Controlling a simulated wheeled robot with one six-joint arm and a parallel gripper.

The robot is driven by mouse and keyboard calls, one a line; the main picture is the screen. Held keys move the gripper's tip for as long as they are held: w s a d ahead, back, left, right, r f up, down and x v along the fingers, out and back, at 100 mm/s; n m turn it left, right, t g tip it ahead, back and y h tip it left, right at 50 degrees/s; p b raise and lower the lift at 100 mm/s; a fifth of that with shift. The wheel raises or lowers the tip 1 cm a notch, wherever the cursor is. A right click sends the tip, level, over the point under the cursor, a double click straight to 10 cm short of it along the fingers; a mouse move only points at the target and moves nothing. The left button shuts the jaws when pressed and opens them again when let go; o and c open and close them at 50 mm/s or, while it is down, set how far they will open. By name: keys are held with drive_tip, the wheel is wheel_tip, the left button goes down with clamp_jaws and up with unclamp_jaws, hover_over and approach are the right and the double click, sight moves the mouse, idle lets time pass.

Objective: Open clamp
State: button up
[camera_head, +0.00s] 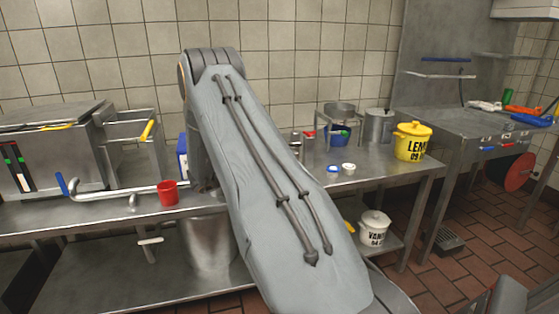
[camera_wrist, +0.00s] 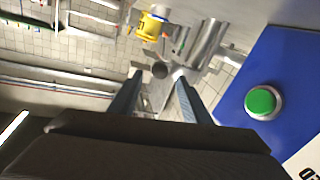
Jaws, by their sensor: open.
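My gripper (camera_wrist: 159,77) shows in the wrist view with its two dark fingers apart and nothing seen between them. A blue panel (camera_wrist: 234,90) with a round green button (camera_wrist: 262,102) is close by on the right, apart from the fingers. In the head view my arm covers the middle and hides the gripper. A small blue and white box (camera_head: 182,158) shows at the arm's left edge; I cannot tell if it is the same panel. I cannot make out a separate clamp in either view.
A steel counter (camera_head: 105,210) runs along the tiled wall. On it are a red cup (camera_head: 168,193), a fryer (camera_head: 45,155) and a yellow bucket (camera_head: 412,142), also seen in the wrist view (camera_wrist: 150,28). A white bucket (camera_head: 374,228) stands on the lower shelf.

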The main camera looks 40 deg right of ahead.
drive_tip(key=v, duration=0.3)
drive_tip(key=shift+a, duration=0.35)
